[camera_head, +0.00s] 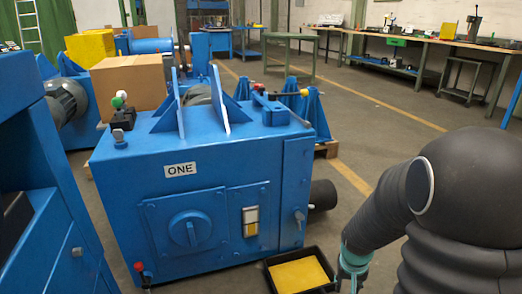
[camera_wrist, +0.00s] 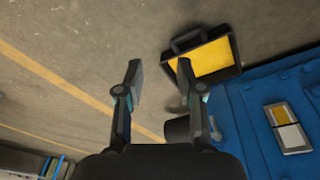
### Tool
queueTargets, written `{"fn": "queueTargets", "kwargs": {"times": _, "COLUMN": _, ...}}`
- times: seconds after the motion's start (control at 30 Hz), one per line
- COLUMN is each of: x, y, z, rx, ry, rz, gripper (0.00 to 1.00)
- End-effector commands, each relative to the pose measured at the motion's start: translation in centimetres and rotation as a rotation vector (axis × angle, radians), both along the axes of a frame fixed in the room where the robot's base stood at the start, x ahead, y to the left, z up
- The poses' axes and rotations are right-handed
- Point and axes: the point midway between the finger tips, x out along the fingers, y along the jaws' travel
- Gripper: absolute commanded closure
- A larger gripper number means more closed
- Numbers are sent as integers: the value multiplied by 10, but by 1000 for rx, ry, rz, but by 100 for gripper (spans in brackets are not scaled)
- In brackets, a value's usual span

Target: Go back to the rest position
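My gripper (camera_wrist: 160,68) shows in the wrist view with its two fingers well apart and nothing between them. Bare floor shows in the gap. In the head view only a teal part of my gripper (camera_head: 354,262) shows, low at the right beside the black tray; its fingertips are hidden or out of frame. My dark arm fills the lower right corner there. The blue machine labelled ONE (camera_head: 180,215) stands left of my gripper, with a dial and a switch on its front.
A black tray (camera_wrist: 235,54) with a yellow inside lies on the floor against the machine's lower right. A dark cylinder (camera_head: 322,196) sticks out of the machine's right side. A cardboard box (camera_head: 128,85) stands behind. Open floor (camera_head: 375,135) lies to the right, before a long workbench (camera_head: 450,41).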

Motion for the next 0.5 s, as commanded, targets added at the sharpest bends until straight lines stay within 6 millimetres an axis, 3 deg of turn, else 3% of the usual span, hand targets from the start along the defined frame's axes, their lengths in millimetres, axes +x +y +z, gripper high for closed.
{"fn": "queueTargets", "kwargs": {"times": 0.03, "x": -11, "y": 5, "z": 23, "rx": -1, "ry": 10, "rz": 20, "gripper": 62}}
{"fn": "queueTargets", "kwargs": {"times": 0.1, "x": -26, "y": 11, "z": 46, "rx": 0, "ry": 30, "rz": 48, "gripper": 62}}
{"fn": "queueTargets", "kwargs": {"times": 0.5, "x": -109, "y": 47, "z": 161, "rx": 32, "ry": 38, "rz": 155, "gripper": 62}}
